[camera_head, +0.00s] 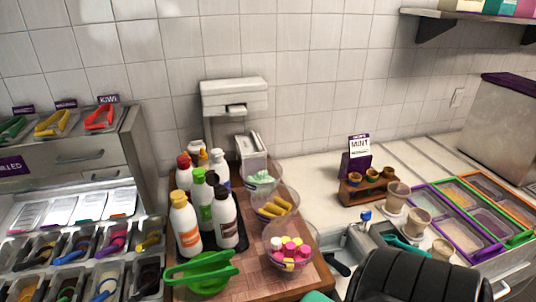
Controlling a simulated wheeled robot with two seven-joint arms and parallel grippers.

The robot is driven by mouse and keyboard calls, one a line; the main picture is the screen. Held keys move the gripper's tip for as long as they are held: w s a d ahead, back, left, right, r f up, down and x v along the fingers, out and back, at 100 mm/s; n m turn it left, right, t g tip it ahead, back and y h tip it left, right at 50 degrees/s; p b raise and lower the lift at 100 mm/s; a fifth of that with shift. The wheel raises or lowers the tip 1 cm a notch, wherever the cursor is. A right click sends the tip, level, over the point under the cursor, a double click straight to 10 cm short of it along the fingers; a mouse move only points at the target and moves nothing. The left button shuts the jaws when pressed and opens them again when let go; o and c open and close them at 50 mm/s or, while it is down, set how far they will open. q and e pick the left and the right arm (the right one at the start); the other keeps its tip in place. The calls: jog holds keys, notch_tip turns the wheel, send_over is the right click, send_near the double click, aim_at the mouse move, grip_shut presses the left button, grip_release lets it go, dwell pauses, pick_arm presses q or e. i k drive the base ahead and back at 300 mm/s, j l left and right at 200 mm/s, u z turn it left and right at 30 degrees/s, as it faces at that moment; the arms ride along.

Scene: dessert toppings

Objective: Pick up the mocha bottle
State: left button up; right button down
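Several white squeeze bottles stand upright, close together, on a dark tray on the wooden board. The front right one has a dark brown cap and a dark label (227,219); it may be the mocha bottle, but its lettering is too small to read. Beside it, at the front left, is a bottle with a yellow cap and orange label (185,224). A bottle with a green cap and label (203,203) stands just behind these two. Bottles with red (184,172) and other caps are partly hidden further back. Neither gripper is in view.
A green utensil (200,272) lies in front of the bottles. Glass bowls of pink and yellow pieces (290,253) and yellow sticks (276,206) stand to their right. Topping bins fill the left. A black rounded shape (418,277) blocks the lower right.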

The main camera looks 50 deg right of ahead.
aim_at(223, 213)
jog(key=z, duration=1.25)
